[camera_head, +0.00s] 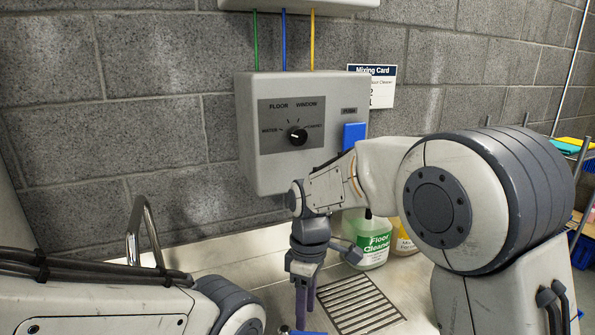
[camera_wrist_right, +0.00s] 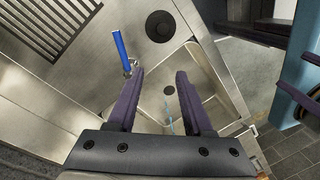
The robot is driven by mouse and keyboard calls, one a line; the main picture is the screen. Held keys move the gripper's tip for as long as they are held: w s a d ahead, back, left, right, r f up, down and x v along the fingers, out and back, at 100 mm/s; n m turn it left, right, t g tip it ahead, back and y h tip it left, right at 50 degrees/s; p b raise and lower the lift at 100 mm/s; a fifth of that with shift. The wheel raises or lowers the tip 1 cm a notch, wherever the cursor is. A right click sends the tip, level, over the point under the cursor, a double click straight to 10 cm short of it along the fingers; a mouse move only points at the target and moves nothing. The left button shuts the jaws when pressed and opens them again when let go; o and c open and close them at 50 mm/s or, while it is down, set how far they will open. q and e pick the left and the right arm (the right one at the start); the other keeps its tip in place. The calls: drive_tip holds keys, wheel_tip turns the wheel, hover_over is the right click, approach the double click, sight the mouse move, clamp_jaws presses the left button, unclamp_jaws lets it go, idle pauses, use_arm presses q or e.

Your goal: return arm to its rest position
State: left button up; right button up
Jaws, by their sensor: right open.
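My right arm crosses the head view from the right. Its gripper (camera_head: 304,300) points down over the steel counter, in front of the grey dispenser box (camera_head: 262,172). In the right wrist view the purple fingers of that gripper (camera_wrist_right: 159,76) are apart, with nothing between them. Below them is a steel basin (camera_wrist_right: 205,85) with a dark round drain. My left arm shows at the lower left of the head view; its gripper is out of the picture.
A green-labelled Floor Cleaner bottle (camera_head: 372,243) and a yellow-labelled bottle (camera_head: 404,240) stand behind my right arm. A drain grate (camera_head: 358,303) lies right of the gripper. A curved metal faucet (camera_head: 143,230) rises at left. A blue rod (camera_wrist_right: 121,52) stands near one finger.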

drive_tip(key=s+d+m, duration=0.1)
drive_tip(key=s+m, duration=0.2)
drive_tip(key=s, duration=0.7)
drive_tip(key=s+d+m+t, duration=0.1)
drive_tip(key=s+d+m, duration=0.1)
drive_tip(key=s, duration=0.9)
drive_tip(key=shift+m+y, duration=0.3)
drive_tip(key=shift+m, duration=0.4)
drive_tip(key=shift+a, duration=0.15)
